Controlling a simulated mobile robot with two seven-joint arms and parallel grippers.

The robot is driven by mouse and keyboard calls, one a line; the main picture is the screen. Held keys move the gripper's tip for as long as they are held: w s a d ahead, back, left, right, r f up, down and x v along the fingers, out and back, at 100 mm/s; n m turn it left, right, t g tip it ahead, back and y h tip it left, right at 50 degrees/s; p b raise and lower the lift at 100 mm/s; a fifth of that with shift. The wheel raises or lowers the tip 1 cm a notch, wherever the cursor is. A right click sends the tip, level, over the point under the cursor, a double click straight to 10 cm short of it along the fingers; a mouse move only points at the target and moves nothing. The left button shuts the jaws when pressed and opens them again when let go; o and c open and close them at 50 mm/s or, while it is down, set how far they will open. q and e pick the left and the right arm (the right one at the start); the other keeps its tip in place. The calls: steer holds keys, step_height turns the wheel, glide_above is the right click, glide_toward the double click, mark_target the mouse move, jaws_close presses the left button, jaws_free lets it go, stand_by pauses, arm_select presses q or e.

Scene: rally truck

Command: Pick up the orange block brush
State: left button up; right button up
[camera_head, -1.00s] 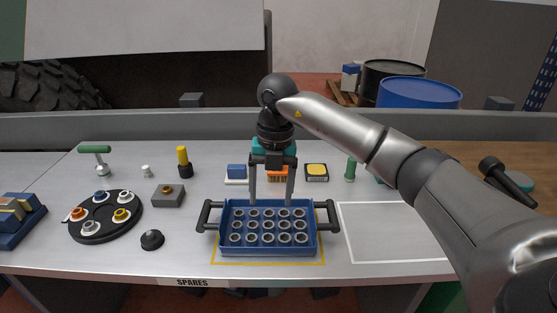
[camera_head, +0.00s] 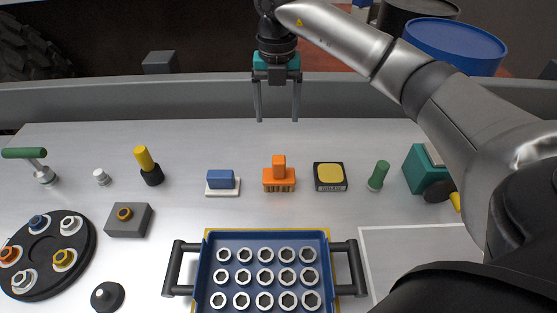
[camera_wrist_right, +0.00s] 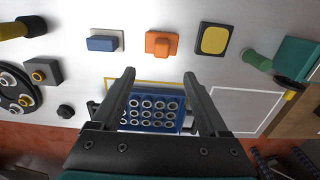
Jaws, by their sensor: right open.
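The orange block brush (camera_head: 279,178) stands upright on the light grey worktop, with its orange handle on top and its bristles facing down. It also shows in the right wrist view (camera_wrist_right: 161,44), beyond the fingertips. My right gripper (camera_head: 277,120) is open and empty in the head view, its two fingers pointing down. It appears above and behind the brush, apart from it. In the right wrist view its fingers (camera_wrist_right: 160,72) are spread wide with nothing between their tips. My left gripper is not in view.
A blue tray (camera_head: 204,275) of several metal rings lies in front. A green-handled cylinder (camera_head: 378,176) is further right.

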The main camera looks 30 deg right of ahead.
glide_toward(279, 159)
step_height(279, 159, down, 6)
steer(key=shift+w+a+r, duration=0.1)
steer(key=shift+w+r, duration=0.05)
steer(key=shift+r, duration=0.1)
step_height(279, 159, down, 5)
steer(key=shift+f, duration=0.1)
jaws_close()
stand_by(0.6)
stand_by(0.9)
